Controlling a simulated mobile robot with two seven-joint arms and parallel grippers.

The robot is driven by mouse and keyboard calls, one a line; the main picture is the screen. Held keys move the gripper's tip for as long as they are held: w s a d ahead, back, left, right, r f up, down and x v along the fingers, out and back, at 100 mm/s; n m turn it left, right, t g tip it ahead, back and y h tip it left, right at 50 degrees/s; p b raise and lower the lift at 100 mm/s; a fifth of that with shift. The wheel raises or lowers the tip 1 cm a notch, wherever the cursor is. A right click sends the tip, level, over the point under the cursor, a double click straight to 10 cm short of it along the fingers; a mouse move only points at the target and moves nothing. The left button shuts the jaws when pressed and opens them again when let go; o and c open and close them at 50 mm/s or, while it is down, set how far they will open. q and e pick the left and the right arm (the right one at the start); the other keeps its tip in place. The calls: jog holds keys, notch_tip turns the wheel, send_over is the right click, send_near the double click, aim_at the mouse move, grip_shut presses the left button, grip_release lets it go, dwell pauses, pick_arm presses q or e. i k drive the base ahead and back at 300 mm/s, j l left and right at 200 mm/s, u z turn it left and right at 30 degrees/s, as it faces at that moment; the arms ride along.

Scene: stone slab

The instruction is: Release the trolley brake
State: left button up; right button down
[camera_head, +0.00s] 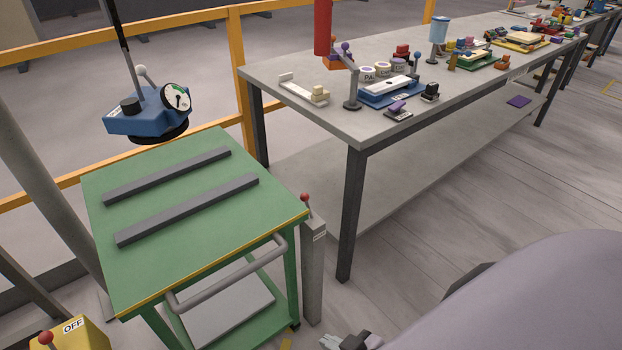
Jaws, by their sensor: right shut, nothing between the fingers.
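The green trolley (150,242) stands at left, with two dark grey bars (187,210) on its top and a grey push handle (230,274) at its front edge. A grey post (312,265) stands close against its right side. A short lever with a red knob (305,197) rises from the post top; the label on the post is too small to read. My right gripper (330,342) is shut and empty at the bottom edge, below and apart from the post and lever, partly cut off. My left gripper is not in view.
A yellow box (75,341) marked OFF, with a red-knobbed lever (45,338), sits at bottom left. A blue round lifting device with a dial (147,118) hangs above the trolley's back. A long grey workbench (300,122) with small items runs right. Floor between is clear.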

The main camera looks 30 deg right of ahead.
aim_at(305, 197)
jog(key=i+l, duration=0.1)
jog(key=l, duration=0.4)
jog(key=i+l+u, duration=0.1)
jog(key=l, duration=0.85)
jog(key=i+u, duration=0.05)
